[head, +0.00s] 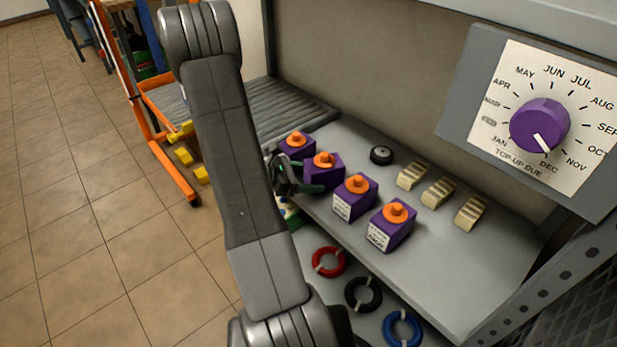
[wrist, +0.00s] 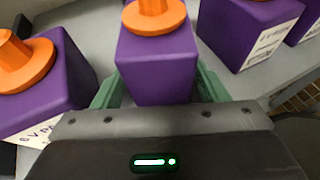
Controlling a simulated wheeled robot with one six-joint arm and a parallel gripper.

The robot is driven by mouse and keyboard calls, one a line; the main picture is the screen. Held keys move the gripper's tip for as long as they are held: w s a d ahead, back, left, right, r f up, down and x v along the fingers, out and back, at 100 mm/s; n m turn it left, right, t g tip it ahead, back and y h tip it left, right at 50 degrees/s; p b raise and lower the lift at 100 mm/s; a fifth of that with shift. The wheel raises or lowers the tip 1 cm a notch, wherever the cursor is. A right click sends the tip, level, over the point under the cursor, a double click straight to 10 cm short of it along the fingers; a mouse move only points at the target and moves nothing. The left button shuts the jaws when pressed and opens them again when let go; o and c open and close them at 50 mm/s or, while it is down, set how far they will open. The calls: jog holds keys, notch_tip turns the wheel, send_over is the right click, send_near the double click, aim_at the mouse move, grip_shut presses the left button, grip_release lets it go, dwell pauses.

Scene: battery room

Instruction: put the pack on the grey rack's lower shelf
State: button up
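Several purple packs with orange knobs stand in a row on a grey shelf (head: 460,275) in the head view. My gripper (head: 300,187) is at the second pack from the back (head: 323,172). In the wrist view, that pack (wrist: 157,70) sits between my two green fingers, one along each side and very near it. Whether they press on it I cannot tell. Neighbouring packs are at the left (wrist: 40,85) and right (wrist: 245,30) in the wrist view. A lower grey surface with cable rings shows under the front edge; I cannot tell which level is the rack's lower shelf.
Cream blocks (head: 438,193) and a black disc (head: 381,155) lie behind the packs. Red (head: 329,262), black (head: 363,294) and blue (head: 402,329) rings lie below. A dial panel (head: 540,125) hangs at the upper right. An orange lift frame (head: 175,172) stands at the left.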

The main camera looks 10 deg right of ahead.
jog(key=shift+r, duration=0.2)
jog(key=shift+a+r, duration=0.1)
jog(key=shift+a, duration=0.15)
jog(key=p+v, duration=0.2)
jog(key=v, duration=0.9)
jog(key=shift+a, duration=0.2)
